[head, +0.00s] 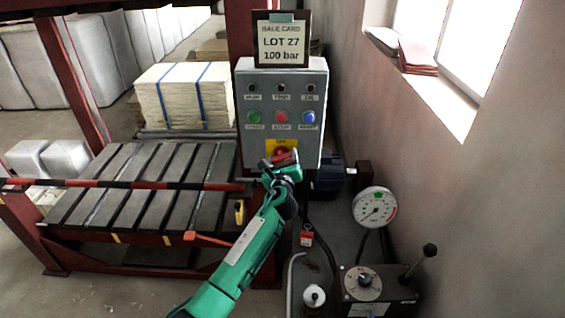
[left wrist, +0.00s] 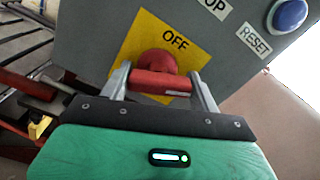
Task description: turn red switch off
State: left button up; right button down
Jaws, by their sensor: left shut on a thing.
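The red switch (head: 284,156) sits on a yellow plate low on the grey control box (head: 318,140). In the left wrist view the red switch (left wrist: 150,62) has a round hub and a red bar handle, and the yellow plate (left wrist: 128,50) reads OFF above it. My left gripper (head: 283,168) is at the switch, and in the left wrist view its two fingers (left wrist: 160,85) stand at either end of the red bar, shut on it. The handle lies roughly crosswise between the fingers. My right gripper is not in view.
Green, red and blue buttons (head: 281,117) sit above the switch. A striped bar (head: 130,184) crosses the slatted table (head: 75,205) at left. A gauge (head: 374,207) and a lever unit (head: 363,284) stand at lower right beside the wall.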

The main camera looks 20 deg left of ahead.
pick_arm(q)
jog(key=n+b, duration=0.2)
jog(key=n, duration=0.1)
jog(key=shift+f+n, duration=0.15)
jog(key=shift+n, duration=0.25)
jog(key=n+b, duration=0.2)
jog(key=n, duration=0.1)
jog(key=shift+n, duration=0.3)
jog(key=n+b, duration=0.3)
jog(key=n, duration=0.3)
jog(key=shift+s+a, duration=0.1)
jog(key=shift+a, duration=0.05)
jog(key=shift+r, duration=0.2)
jog(key=o, duration=1)
jog(key=shift+s, duration=0.1)
